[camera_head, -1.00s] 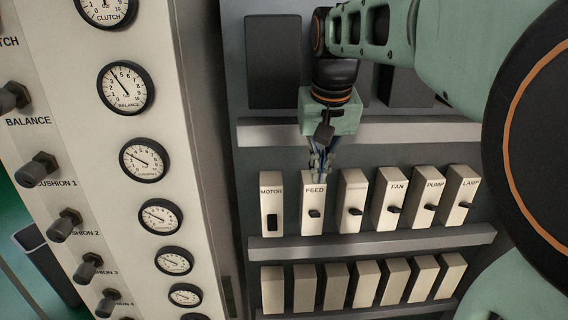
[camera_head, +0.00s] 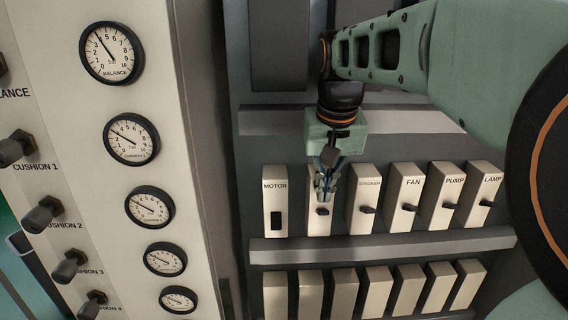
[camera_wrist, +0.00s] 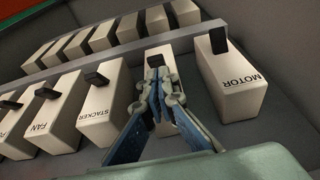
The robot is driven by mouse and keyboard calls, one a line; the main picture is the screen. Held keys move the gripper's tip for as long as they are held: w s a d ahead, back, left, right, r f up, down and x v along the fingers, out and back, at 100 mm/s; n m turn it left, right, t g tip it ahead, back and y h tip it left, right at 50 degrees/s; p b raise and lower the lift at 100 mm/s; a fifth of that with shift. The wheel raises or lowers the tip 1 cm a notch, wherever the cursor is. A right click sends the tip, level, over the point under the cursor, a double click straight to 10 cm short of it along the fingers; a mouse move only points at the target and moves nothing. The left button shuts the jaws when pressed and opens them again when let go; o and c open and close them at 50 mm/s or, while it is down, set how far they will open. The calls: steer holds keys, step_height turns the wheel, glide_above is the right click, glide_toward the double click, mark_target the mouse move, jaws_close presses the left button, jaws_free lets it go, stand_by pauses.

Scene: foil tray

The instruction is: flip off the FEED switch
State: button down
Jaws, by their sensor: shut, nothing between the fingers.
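The FEED switch box (camera_head: 313,226) stands in the upper row of cream switch boxes, between MOTOR and STACKER. Its small black lever (camera_head: 322,211) shows just below my fingertips. My gripper (camera_head: 324,198) is shut and empty, pointing down in front of the upper face of the FEED box and covering its label. In the wrist view my gripper (camera_wrist: 157,82) lies over the FEED box (camera_wrist: 163,62), with the tips close to its black lever (camera_wrist: 155,60). I cannot tell whether they touch.
MOTOR (camera_head: 275,190) is left of FEED, its lever pointing another way from the others. STACKER (camera_head: 360,190), FAN (camera_head: 408,188), PUMP (camera_head: 449,190) and LAMP (camera_head: 486,190) are to the right. Ledges (camera_head: 385,247) run below the rows. A gauge panel (camera_head: 85,180) stands at left.

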mark_target(321, 210)
steer(key=shift+b+x, duration=0.55)
steer(key=shift+x, duration=0.55)
steer(key=shift+f+b, duration=0.1)
steer(key=shift+b, duration=0.2)
steer(key=shift+s+t, duration=0.25)
steer(key=shift+t, duration=0.05)
